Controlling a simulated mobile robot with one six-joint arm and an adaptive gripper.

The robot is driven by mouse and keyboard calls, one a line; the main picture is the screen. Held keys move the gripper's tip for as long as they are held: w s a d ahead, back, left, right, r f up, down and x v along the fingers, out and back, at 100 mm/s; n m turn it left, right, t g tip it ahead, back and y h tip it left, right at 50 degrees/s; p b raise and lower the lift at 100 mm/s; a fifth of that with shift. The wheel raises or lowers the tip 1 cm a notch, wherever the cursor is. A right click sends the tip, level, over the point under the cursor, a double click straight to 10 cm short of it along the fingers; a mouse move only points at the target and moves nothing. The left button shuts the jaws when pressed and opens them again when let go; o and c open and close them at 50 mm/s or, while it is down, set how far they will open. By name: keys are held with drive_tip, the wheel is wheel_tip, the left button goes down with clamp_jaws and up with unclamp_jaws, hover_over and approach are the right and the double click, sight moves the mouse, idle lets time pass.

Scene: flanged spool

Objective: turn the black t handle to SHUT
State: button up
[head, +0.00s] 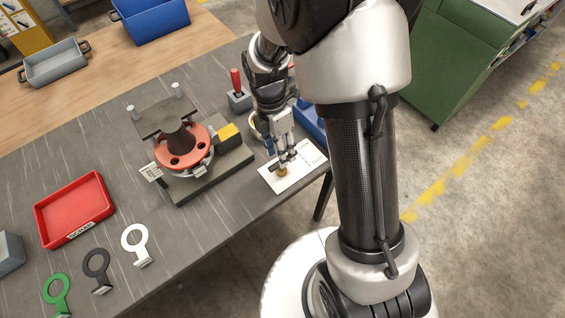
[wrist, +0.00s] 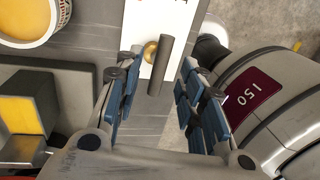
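The black T handle (wrist: 160,65) is a dark bar on a brass stem (wrist: 150,50), standing on a white plate (wrist: 138,20). In the wrist view the bar lies nearly along the picture's vertical, slightly tilted. Part of a printed letter shows at the plate's top edge; the rest of the lettering is out of view. My gripper (wrist: 158,62) is open, with one finger on each side of the bar and visible gaps to both. In the head view my gripper (head: 286,156) is just over the white plate (head: 300,170), and the brass stem (head: 283,172) shows below the fingers.
A dark flanged spool with a red ring (head: 184,150) stands on a base left of my gripper. A red-handled tool (head: 236,80) and a blue bin (head: 311,122) are near. A red tray (head: 74,208) and several ring tags lie further left. The table's front edge is close to the plate.

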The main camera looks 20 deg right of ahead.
drive_tip(key=shift+s+d+f+b, duration=0.1)
drive_tip(key=shift+s+f+b, duration=0.1)
drive_tip(key=shift+f, duration=0.55)
drive_tip(key=shift+s+f+b, duration=0.1)
drive_tip(key=shift+f+b, duration=0.1)
drive_tip(key=shift+f, duration=0.6)
drive_tip(key=shift+s+d+f+b, duration=0.1)
drive_tip(key=shift+f+b, duration=0.1)
drive_tip(key=shift+f, duration=0.55)
clamp_jaws()
